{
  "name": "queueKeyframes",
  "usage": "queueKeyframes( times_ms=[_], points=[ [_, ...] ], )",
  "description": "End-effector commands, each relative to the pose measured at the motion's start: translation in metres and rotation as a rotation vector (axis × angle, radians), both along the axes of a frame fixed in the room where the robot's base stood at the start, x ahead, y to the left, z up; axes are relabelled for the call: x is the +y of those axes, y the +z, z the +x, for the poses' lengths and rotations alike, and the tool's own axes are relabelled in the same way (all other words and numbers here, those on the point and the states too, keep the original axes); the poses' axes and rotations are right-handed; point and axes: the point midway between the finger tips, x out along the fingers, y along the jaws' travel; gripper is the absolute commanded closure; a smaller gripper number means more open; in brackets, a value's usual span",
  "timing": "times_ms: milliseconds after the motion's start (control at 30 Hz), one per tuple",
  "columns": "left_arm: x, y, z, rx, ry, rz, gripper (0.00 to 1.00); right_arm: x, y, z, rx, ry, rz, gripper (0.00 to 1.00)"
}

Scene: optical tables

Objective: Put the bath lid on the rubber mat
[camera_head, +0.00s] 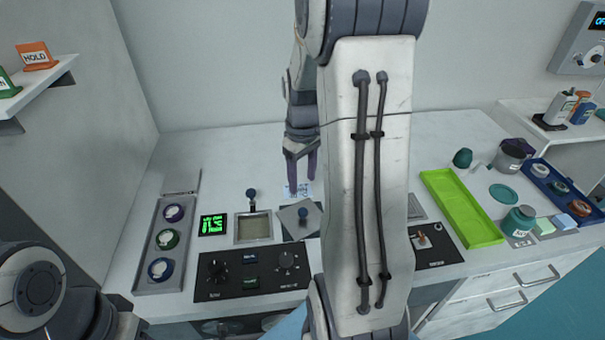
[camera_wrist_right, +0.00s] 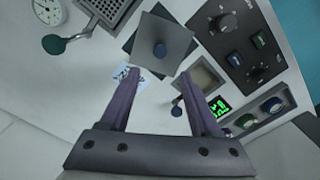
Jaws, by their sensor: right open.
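The bath lid (camera_head: 292,216), a grey square plate with a blue knob, lies on the dark square rubber mat (camera_head: 314,232), turned at an angle to it. In the right wrist view the lid (camera_wrist_right: 174,38) covers most of the mat (camera_wrist_right: 152,71), and mat corners show around it. The open bath (camera_head: 253,228), a shallow rectangular basin, is just left of the mat. My right gripper (camera_head: 300,172) is open and empty, above and behind the lid; its fingers (camera_wrist_right: 160,88) are apart from the knob. My left gripper is out of view.
A black control panel (camera_head: 252,280) is in front of the bath. A tray of round jars (camera_head: 162,240) and a green display (camera_head: 212,225) are left. A blue-knobbed item (camera_head: 251,194) stands behind the bath. A green tray (camera_head: 462,210) is right. My right arm hides the middle.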

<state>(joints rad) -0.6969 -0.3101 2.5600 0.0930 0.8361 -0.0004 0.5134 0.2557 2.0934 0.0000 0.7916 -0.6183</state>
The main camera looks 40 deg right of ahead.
Motion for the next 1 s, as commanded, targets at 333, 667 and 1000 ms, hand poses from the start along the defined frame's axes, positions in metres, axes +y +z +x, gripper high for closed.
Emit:
queueKeyframes(
  times_ms=[333,667,1000],
  points=[
    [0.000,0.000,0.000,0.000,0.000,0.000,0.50,0.008,0.011,0.001,-0.001,0.012,0.001,0.37],
    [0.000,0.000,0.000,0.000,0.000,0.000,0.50,0.182,0.035,-0.020,-0.030,0.243,0.026,0.37],
    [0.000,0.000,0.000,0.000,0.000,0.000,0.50,0.299,0.041,-0.136,-0.030,0.486,0.077,0.37]
  ],
)
